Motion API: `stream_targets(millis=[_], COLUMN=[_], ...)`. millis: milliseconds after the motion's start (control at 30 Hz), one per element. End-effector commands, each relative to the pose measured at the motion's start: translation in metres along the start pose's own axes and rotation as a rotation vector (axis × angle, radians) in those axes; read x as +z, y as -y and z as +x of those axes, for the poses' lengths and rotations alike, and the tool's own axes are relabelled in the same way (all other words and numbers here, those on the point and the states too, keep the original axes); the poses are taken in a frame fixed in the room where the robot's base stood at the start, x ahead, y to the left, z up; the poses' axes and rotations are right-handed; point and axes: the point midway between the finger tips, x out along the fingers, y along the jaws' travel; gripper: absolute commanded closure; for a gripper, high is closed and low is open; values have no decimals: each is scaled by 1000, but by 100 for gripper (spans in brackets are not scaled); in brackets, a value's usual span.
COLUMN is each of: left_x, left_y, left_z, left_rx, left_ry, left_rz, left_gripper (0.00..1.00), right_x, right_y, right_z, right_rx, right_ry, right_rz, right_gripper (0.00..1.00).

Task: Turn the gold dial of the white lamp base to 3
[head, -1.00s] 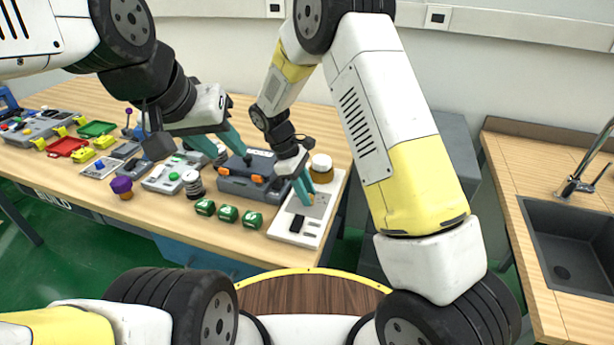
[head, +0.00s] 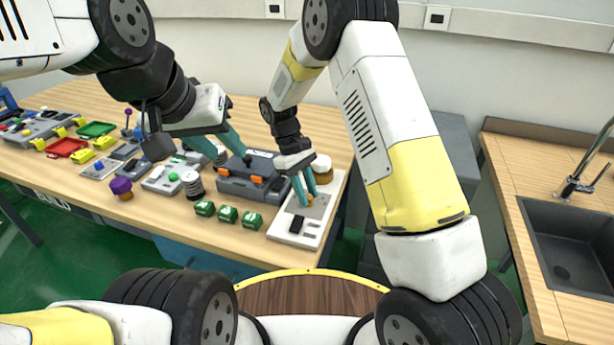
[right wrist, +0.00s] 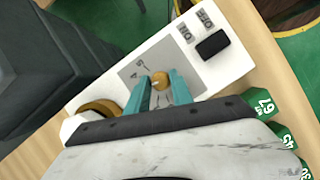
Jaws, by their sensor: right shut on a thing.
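The white lamp base (head: 285,236) lies at the right end of the table. Its gold dial (right wrist: 160,80) sits on a grey plate (right wrist: 131,72) with printed marks around it; the marks are too small to read surely. My right gripper (head: 307,203) reaches down onto the dial. In the right wrist view its teal fingers (right wrist: 159,92) stand on both sides of the dial and are shut on it. My left gripper (head: 237,150) is over the grey case, its two teal fingers apart, with nothing seen between them.
A grey case with orange latches (head: 257,180) stands left of the lamp base. Several green boxes (head: 228,214) lie in front of it. A round gold and white knob (head: 322,165) is at the base's back end. A black switch (right wrist: 212,43) is on the base.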

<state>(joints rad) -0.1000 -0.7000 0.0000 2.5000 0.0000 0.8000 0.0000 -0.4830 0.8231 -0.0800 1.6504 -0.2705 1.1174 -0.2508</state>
Motion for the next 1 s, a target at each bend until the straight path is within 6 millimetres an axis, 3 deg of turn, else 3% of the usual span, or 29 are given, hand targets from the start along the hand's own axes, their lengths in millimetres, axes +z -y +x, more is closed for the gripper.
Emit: stream_targets(millis=[167,200,300,667,1000], left_x=[0,0,0,0,0], left_y=[0,0,0,0,0], left_z=[0,0,0,0,0], left_rx=[0,0,0,0,0], left_ry=[0,0,0,0,0], left_rz=[0,0,0,0,0], left_gripper=[64,64,64,64,64], right_x=[-1,-1,-1,-1,-1], right_y=[0,0,0,0,0], right_z=[0,0,0,-5,-58], right_rx=[1,1,1,1,2], right_ry=[-3,-3,-2,-3,-5], right_rz=[-1,-1,-1,-2,-2], right_gripper=[100,69,52,52,52])
